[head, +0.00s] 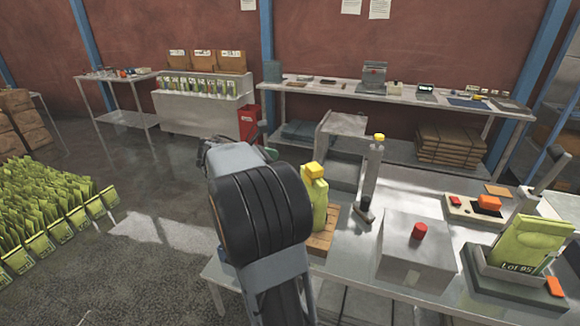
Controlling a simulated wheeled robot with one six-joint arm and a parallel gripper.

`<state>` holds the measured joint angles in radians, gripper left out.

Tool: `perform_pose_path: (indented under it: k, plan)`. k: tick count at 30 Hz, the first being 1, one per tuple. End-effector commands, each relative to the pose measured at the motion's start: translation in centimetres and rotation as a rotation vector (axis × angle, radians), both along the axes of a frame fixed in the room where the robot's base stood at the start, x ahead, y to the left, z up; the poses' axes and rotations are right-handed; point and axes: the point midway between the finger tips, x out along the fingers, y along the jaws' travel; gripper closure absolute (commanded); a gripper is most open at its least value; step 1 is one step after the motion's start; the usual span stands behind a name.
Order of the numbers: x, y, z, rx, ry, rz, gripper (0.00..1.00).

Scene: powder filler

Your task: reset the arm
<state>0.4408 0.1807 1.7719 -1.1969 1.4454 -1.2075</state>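My arm (262,210) rises from the bottom centre in the head view, with its grey and black links bent at the front edge of the metal workbench. My gripper (238,148) is mostly hidden behind the arm's grey link. Only small dark parts and a greenish bit show at its far end, so I cannot tell whether it is open or shut or holds anything. It appears left of the bench, above the floor.
A green pouch with a yellow cap (314,195) stands on a wooden block close to my arm's right. A metal box with a red button (415,250), a filled pouch in a grey stand (524,245) and a column (374,170) stand further right. Many green pouches (50,200) cover the left floor.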

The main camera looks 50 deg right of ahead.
Motion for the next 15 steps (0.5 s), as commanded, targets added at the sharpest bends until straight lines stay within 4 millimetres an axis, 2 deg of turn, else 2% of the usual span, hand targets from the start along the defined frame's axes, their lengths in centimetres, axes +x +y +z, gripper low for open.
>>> perform_pose_path:
  k: [4, 11, 15]
  plan:
    - [0.41, 0.83, 0.40, -0.001, -0.001, 0.001, 0.18]
    - [0.49, 1.06, 0.50, -0.001, -0.003, -0.002, 0.18]
    - [0.78, 1.03, 0.23, -0.026, -0.090, -0.023, 0.18]
